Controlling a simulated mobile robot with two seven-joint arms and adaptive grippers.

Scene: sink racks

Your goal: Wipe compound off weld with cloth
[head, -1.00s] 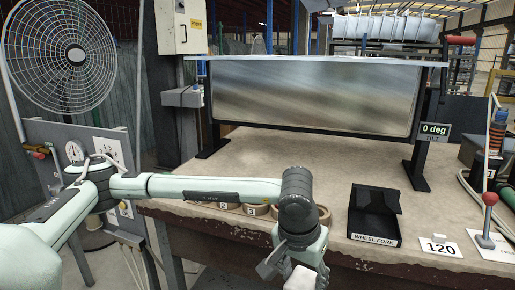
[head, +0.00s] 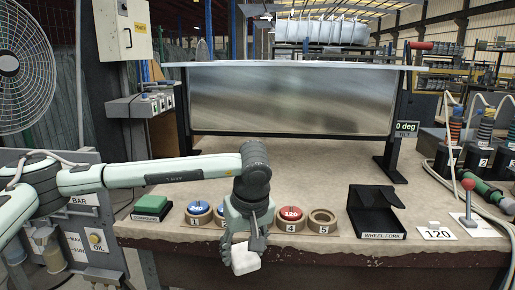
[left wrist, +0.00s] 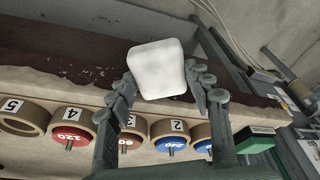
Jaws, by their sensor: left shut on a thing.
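My left gripper (head: 248,246) is shut on a white block-shaped cloth (head: 245,262), just in front of the bench's front edge. In the left wrist view the cloth (left wrist: 158,70) sits between the two dark fingers. A metal panel (head: 290,100) stands upright in a black frame at the back of the bench, well away from the cloth. Its surface has blurred light and dark streaks; I cannot make out a distinct weld or compound on it. A green block (head: 150,205) sits on the bench's left end. My right gripper is out of view.
Numbered ring holders stand along the front edge, with a red disc (head: 290,213) in number 4 and an empty ring (head: 322,217) at 5. A black wheel fork tray (head: 376,212) and a red-knobbed lever (head: 468,200) are right. The bench middle (head: 300,170) is clear.

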